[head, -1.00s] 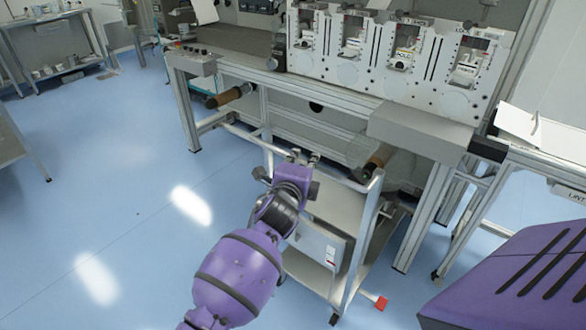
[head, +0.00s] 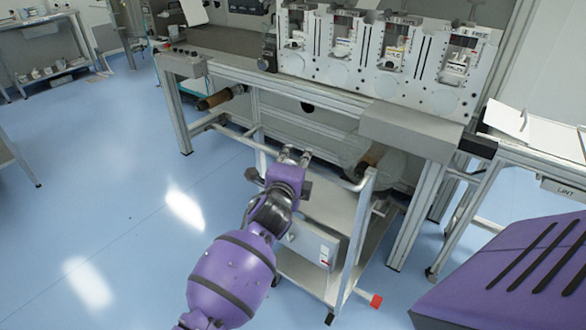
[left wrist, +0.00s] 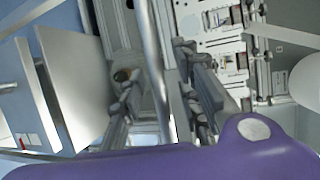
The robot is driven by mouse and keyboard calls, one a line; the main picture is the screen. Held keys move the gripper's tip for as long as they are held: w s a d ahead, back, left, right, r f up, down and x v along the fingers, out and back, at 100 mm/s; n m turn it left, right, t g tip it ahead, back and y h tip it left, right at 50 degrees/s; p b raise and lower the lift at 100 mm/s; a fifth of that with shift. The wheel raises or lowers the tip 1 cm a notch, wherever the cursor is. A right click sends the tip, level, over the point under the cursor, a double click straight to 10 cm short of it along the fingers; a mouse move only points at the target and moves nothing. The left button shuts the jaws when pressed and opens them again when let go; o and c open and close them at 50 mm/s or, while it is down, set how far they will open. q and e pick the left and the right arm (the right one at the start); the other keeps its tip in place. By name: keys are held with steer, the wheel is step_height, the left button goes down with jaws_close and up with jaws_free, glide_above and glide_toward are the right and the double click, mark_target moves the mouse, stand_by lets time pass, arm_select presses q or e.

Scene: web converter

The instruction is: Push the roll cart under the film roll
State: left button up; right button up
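The roll cart (head: 348,235) is a silver frame with shelves, a box-like unit and a top rail, standing on the floor at the machine's front. The film roll (head: 392,166), pale and translucent on a brown core (head: 371,156), hangs under the machine's table near the cart's right upright and is partly hidden. My left gripper (head: 294,154) is at the cart's top rail. In the left wrist view its fingers (left wrist: 162,95) stand apart on either side of a metal bar (left wrist: 156,62), with gaps visible. My right gripper is not in view.
The converter table (head: 330,118) stands behind the cart, with metal legs on both sides. A second brown core (head: 215,99) sticks out at left. A red pedal (head: 376,301) is at the cart's lower right. The blue floor (head: 110,210) at left is clear.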

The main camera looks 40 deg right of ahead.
arm_select(q)
steer(key=v, duration=1.1)
steer(key=shift+s+a, duration=0.25)
